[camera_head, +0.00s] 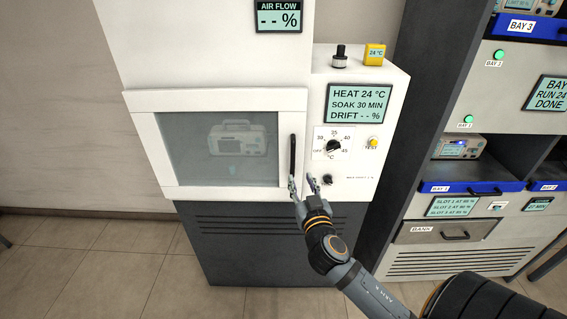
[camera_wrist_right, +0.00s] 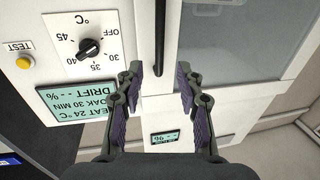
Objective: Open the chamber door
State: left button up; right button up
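The chamber door (camera_head: 222,192) is a white frame around a grey glass pane, and it looks shut. Its handle (camera_head: 293,155) is a dark upright bar on the right edge of the door. My right gripper (camera_head: 303,184) is open near the handle's lower end. In the right wrist view, the handle (camera_wrist_right: 160,35) runs up between and beyond the two open fingers (camera_wrist_right: 160,80). I see no finger clearly touching it. A pale instrument (camera_head: 231,139) shows dimly behind the glass. My left gripper is not in view.
A control panel (camera_head: 386,100) with a dial (camera_head: 334,146) and a yellow test button (camera_head: 373,142) stands close right of the handle. A rack with blue-edged bays (camera_head: 470,187) stands further right. The floor (camera_head: 90,255) at left is clear.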

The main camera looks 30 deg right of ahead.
aim_at(293, 160)
jog(key=p+x, duration=0.3)
jog(key=x, duration=0.6)
jog(key=shift+w+d, duration=0.2)
jog(key=shift+w, duration=0.2)
grip_shut()
